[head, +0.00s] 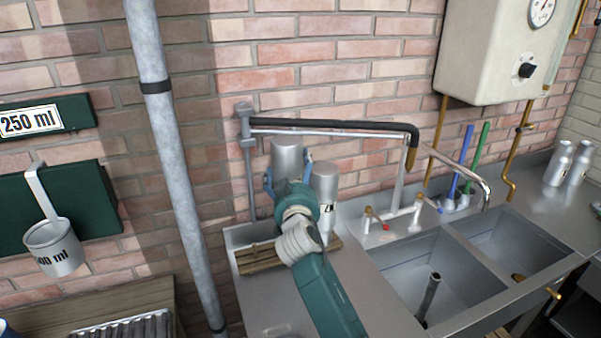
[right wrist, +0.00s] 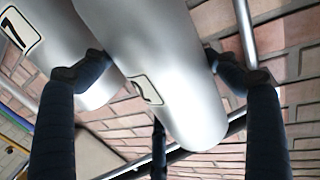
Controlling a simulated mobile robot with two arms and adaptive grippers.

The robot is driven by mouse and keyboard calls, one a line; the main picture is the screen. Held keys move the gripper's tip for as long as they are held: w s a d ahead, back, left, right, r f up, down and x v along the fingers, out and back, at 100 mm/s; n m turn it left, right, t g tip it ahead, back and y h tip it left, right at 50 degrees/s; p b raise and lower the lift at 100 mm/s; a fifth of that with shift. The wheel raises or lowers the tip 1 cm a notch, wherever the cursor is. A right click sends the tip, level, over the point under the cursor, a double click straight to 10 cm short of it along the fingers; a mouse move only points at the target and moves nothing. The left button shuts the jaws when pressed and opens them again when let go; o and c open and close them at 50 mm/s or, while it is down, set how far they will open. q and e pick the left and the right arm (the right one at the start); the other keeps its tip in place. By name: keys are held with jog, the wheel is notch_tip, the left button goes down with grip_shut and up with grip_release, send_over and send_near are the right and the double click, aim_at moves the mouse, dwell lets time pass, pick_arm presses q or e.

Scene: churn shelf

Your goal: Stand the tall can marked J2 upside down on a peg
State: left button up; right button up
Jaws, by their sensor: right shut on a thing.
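My right gripper (head: 288,172) is shut on a tall silver can (head: 287,154) above the slatted wooden rack (head: 257,260). The can's wide, closed end points up, so it looks upside down. In the right wrist view the held can (right wrist: 165,60) sits between the dark fingers, with a label only partly showing and not readable. The arm hides the can's lower end, so I cannot tell whether it is on a peg or above one. A second can (head: 325,183) stands close on its right, closed end up, label unclear. No pegs show clearly. My left gripper is out of view.
A black-covered pipe (head: 335,128) runs along the wall just above the held can. Taps (head: 400,212) and two sinks (head: 425,265) lie to the right. Two upright cans (head: 569,163) stand at the far right. A grey vertical pipe (head: 170,140) is on the left.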

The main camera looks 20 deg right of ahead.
jog(key=shift+s+a+f+b, duration=0.1)
jog(key=shift+a+f+b, duration=0.05)
jog(key=shift+f+b, duration=0.65)
notch_tip(320, 180, down, 8)
jog(key=b, duration=0.7)
jog(key=shift+f+b, duration=0.3)
jog(key=shift+b, duration=0.2)
